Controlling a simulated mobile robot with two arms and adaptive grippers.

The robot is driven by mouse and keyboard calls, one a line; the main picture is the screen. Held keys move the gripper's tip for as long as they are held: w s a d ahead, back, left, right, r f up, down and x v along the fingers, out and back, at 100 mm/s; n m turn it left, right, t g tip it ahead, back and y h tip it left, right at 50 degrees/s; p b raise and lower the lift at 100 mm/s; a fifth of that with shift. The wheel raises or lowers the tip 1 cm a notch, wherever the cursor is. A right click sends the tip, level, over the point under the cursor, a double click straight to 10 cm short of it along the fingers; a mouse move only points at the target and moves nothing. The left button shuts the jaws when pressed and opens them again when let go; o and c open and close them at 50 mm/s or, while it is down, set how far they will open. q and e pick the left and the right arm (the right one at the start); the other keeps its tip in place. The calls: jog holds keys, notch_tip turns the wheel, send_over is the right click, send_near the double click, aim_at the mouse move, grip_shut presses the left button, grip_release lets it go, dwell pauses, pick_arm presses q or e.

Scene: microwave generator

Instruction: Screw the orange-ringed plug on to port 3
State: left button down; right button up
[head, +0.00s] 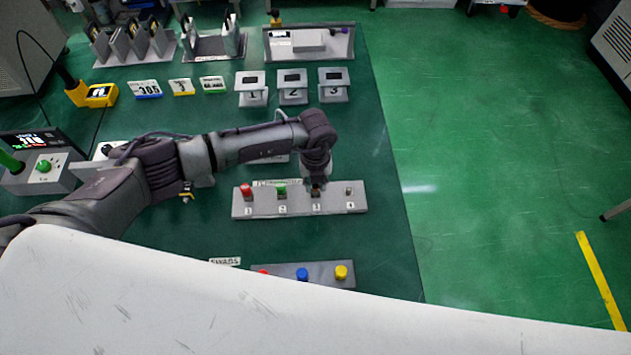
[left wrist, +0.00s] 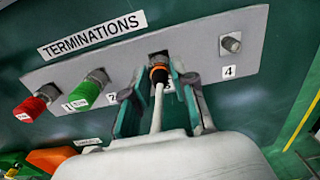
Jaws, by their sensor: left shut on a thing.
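The orange-ringed plug (left wrist: 159,76) has a black body and a white cable, and it shows in the left wrist view at the third port of the grey terminations panel (left wrist: 203,45). My left gripper (left wrist: 157,97) is shut on the plug, a finger on each side. The plug lines up with port 3 and seems to touch it; I cannot tell how far it is threaded. In the head view the left gripper (head: 316,183) is over the panel (head: 240,209) at number 3, hiding most of the plug. My right gripper is not in view.
A red cap (left wrist: 31,107) and a green cap (left wrist: 85,93) sit on ports 1 and 2. Port 4 (left wrist: 231,44) is a bare metal connector. A row with red, blue and yellow caps (head: 341,272) lies nearer, and numbered stands (head: 292,88) stand farther back.

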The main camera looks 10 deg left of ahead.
pick_arm(q)
jog(key=shift+f+b, duration=0.4)
jog(key=shift+f, duration=0.15)
jog(key=c, duration=0.8)
grip_release()
jog(key=shift+c, duration=0.2)
jog(key=shift+r, duration=0.1)
notch_tip(320, 180, up, 12)
